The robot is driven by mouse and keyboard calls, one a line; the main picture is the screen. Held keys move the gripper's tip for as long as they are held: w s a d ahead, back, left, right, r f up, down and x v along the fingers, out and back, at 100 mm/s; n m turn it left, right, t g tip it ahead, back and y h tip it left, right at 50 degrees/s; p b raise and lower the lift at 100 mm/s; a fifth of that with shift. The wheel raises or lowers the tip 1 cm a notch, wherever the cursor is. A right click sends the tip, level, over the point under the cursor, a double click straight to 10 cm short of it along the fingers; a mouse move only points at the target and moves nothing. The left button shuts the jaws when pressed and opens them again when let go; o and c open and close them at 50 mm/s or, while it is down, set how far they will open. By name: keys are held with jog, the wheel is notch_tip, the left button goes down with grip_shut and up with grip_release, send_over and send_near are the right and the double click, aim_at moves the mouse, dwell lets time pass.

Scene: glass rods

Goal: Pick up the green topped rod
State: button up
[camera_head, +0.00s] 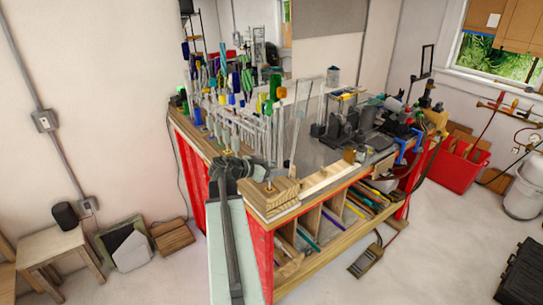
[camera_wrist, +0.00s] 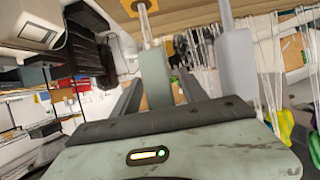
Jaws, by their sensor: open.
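Several rods with coloured tops stand in a cluster on the bench in the head view. Green tops show among them, such as a green topped rod (camera_head: 275,87) near the right of the cluster; I cannot tell which one is meant. My gripper (camera_head: 229,138) is at the near edge of the cluster, its fingers pointing toward the rods. In the wrist view my gripper (camera_wrist: 192,45) is open, with no rod held between the fingers.
Blue, yellow and other coloured tops crowd around the green ones. A wooden block (camera_head: 270,193) sits at the bench's near corner. Dark equipment (camera_head: 352,125) covers the right of the bench. A red bin (camera_head: 458,165) stands at right.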

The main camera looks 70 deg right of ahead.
grip_shut()
jog(key=shift+r, duration=0.15)
